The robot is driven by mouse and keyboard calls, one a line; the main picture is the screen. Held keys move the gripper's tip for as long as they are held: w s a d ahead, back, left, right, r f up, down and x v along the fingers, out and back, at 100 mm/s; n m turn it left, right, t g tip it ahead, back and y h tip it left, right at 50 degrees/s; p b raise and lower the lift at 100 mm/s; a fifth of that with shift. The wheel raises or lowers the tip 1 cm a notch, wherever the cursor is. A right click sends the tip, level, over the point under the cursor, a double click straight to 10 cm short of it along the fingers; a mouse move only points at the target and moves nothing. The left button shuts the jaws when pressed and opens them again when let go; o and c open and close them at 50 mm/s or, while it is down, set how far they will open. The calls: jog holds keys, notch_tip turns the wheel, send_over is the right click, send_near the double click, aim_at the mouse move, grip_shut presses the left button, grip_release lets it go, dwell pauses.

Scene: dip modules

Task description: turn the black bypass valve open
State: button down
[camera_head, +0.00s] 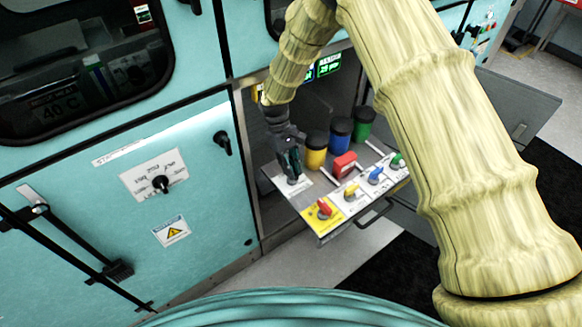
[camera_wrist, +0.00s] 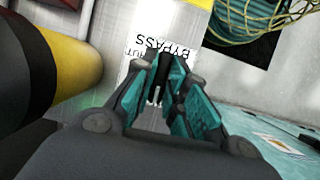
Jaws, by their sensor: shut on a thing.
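My gripper (camera_head: 291,163) reaches down to the left end of the pull-out shelf in the head view. The label plate (camera_head: 294,184) shows under the fingertips in the head view.
Red (camera_head: 324,209), yellow (camera_head: 351,191), blue (camera_head: 375,176) and green (camera_head: 397,160) valves line the shelf's front. Yellow (camera_head: 315,152), blue (camera_head: 340,134) and green (camera_head: 364,122) canisters stand behind, with a red block (camera_head: 344,164). A cabinet wall (camera_head: 190,200) stands to the left.

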jog(key=c, duration=1.4)
grip_release()
jog(key=shift+c, duration=0.2)
